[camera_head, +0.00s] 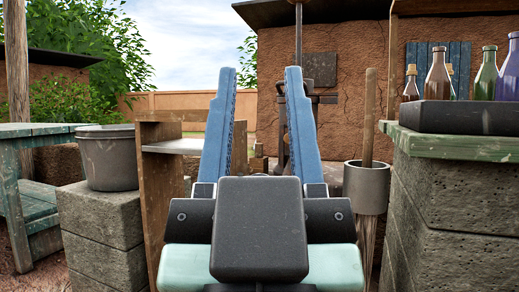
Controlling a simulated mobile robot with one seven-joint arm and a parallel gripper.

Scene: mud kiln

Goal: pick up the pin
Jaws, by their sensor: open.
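I cannot make out for certain which thing is the pin. A brown wooden rod (369,120) stands upright in a grey cylindrical pot (366,188) to the right of my gripper; I cannot tell whether it is the pin. A small pale object (258,150) shows beyond my gripper, between its fingers, partly hidden and too small to name. My gripper (260,76) is in the middle of the view, its two blue fingers spread wide with nothing between them. My gripper's dark body hides much of the lower middle.
A grey bucket (107,156) stands on stone blocks (102,217) at the left. A wooden stand (158,190) is just left of my gripper. At the right, bottles (437,76) stand in a dark tray (458,117) on a green-topped block counter (455,149). A teal table (37,130) is far left.

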